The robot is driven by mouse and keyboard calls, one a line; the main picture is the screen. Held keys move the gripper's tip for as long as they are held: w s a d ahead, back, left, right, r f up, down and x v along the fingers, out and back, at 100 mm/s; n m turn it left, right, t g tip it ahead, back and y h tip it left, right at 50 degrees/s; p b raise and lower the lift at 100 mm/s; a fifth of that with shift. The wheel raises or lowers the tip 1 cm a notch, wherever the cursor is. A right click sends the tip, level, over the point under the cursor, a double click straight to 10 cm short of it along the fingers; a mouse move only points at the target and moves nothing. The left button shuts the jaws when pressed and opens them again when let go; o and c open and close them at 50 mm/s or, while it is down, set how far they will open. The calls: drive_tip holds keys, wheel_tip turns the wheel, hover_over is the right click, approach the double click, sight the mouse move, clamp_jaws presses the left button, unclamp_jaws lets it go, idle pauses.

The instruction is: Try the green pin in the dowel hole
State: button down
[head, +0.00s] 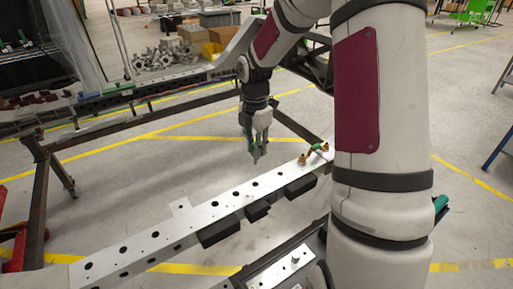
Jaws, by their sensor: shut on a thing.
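My gripper (257,155) points down over the far side of the pale metal chassis rail (215,210). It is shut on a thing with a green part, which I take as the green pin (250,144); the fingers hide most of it. The gripper looks to be above the rail, and I see no contact with it. Several dark round holes run along the rail's top, among them one hole (236,194) and another (255,184). I cannot tell which is the dowel hole.
A green and copper-coloured fitting (318,148) stands on the rail's right part, with a copper-coloured piece (302,159) beside it. Black blocks (220,230) hang along the rail's near side. A second rail (150,92) with parts on it lies behind.

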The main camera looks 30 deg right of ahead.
drive_tip(key=shift+r+p, duration=1.4)
drive_tip(key=shift+r, duration=0.3)
